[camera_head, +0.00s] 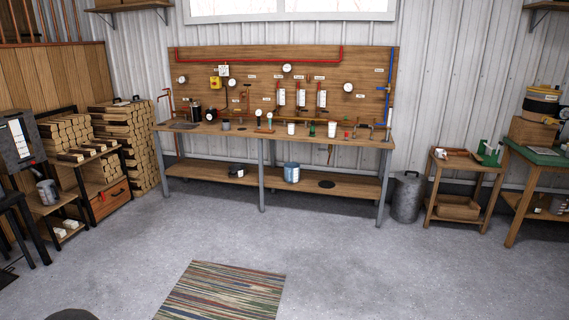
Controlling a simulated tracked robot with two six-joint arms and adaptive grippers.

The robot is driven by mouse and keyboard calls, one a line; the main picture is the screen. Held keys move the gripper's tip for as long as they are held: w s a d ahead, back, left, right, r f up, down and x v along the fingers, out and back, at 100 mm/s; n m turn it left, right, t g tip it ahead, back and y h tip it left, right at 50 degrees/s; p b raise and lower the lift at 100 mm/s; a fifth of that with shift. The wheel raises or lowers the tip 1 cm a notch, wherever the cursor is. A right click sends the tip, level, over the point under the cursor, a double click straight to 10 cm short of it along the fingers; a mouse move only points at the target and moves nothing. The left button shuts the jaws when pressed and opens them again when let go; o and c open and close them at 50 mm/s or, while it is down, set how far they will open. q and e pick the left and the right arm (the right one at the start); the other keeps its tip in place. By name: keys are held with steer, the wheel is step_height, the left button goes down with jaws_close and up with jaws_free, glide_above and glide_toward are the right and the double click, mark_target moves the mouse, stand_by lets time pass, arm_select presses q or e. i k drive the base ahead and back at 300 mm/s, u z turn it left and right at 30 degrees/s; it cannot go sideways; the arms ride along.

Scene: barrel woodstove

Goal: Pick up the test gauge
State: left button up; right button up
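Several round white-faced gauges show at the wooden workbench, and I cannot tell which one is the test gauge. One small dial (258,113) stands on the benchtop near its middle, with a slim upright item (269,120) close to its right. Another dial (210,115) is on the bench further left. More dials are on the wooden back panel: one at the left (182,79), one at the top middle (287,68) and one at the right (347,87). Their labels are too small to read. Neither of my grippers is in view.
The workbench (345,141) stands against the far wall. Open concrete floor (330,240) lies before it, with a striped rug (222,292) at the front. Stacked firewood (127,140) and a rack are left. A lidded metal can (407,197) and small tables are right.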

mark_target(258, 113)
steer(key=u, duration=0.25)
steer(key=i, duration=1.45)
steer(key=u, duration=0.6)
steer(key=i, duration=3.4)
steer(key=z, duration=0.45)
steer(key=i, duration=2.1)
steer(key=z, duration=0.35)
